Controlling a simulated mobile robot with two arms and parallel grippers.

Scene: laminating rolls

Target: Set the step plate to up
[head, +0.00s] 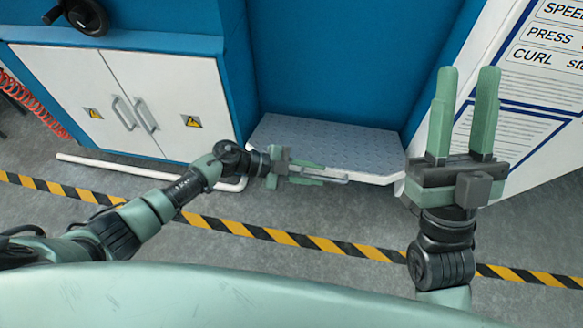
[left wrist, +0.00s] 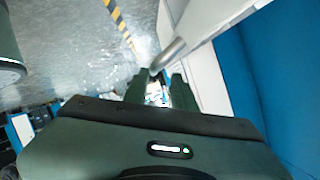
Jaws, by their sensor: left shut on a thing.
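The step plate (head: 325,135) is a grey tread-patterned panel with a white front edge, projecting from the recess of the blue machine; it appears to lie flat, low near the floor. A thin metal handle bar (head: 333,176) runs along its front edge. My left gripper (head: 322,174) is at this edge, shut on the handle. In the left wrist view the grey handle (left wrist: 172,52) runs down to between the fingertips (left wrist: 157,78), which partly hide it. My right gripper (head: 464,75) is open and empty, pointing up in front of the sign panel.
A white cabinet (head: 75,80) with two handles and warning labels stands left of the recess. A white pipe (head: 120,168) runs low along the floor. A white sign panel (head: 515,100) is on the right. Yellow-black tape (head: 260,232) crosses the open grey floor.

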